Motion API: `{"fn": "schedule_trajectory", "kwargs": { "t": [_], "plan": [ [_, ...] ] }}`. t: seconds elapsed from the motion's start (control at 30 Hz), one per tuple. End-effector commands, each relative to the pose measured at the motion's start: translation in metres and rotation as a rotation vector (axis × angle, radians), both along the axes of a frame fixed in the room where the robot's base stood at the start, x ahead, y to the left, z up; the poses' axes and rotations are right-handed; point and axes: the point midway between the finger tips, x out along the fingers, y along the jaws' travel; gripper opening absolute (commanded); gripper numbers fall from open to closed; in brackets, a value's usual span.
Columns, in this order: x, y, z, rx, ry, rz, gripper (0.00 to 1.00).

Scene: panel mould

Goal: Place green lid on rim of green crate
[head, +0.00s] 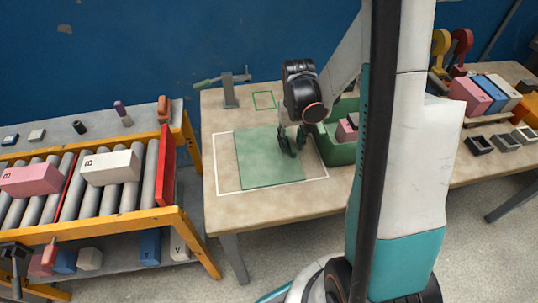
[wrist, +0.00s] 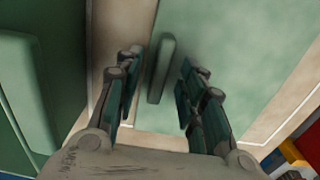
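The green lid (head: 262,172) lies flat on the table inside a white outline. In the wrist view the lid (wrist: 235,60) has a raised bar handle (wrist: 161,68) near its edge. My gripper (head: 290,152) is over the lid's right part. In the wrist view my gripper (wrist: 158,85) is open, with its fingers on either side of the handle and visible gaps; the handle is closer to the left finger. The green crate (head: 342,154) stands right of the lid, partly hidden by my arm, with pink and dark items inside. A green surface, likely the crate (wrist: 40,90), fills the wrist view's left.
A small green outline (head: 264,100) and a grey clamp-like fixture (head: 229,92) are at the table's back. A roller conveyor with pink (head: 30,179) and white blocks (head: 110,168) stands left. Blocks and dark trays (head: 479,145) occupy the right table.

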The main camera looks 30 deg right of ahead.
Motion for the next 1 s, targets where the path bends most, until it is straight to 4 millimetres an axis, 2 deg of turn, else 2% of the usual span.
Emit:
{"fn": "schedule_trajectory", "kwargs": {
  "t": [0.1, 0.13, 0.27, 0.3, 0.77, 0.87, 1.0],
  "plan": [
    [0.0, 0.0, 0.001, 0.0, 0.0, 0.0, 0.37],
    [0.0, 0.0, 0.001, 0.0, 0.0, 0.0, 0.32],
    [0.0, 0.0, 0.001, 0.0, 0.0, 0.0, 0.03],
    [0.0, 0.0, 0.001, 0.0, 0.0, 0.0, 0.0],
    [0.0, 0.0, 0.006, 0.0, 0.0, 0.0, 0.0],
    [-0.001, 0.0, 0.014, 0.0, 0.0, 0.0, 0.0],
    [-0.001, 0.0, 0.035, 0.0, 0.0, 0.0, 0.0]
  ]
}}
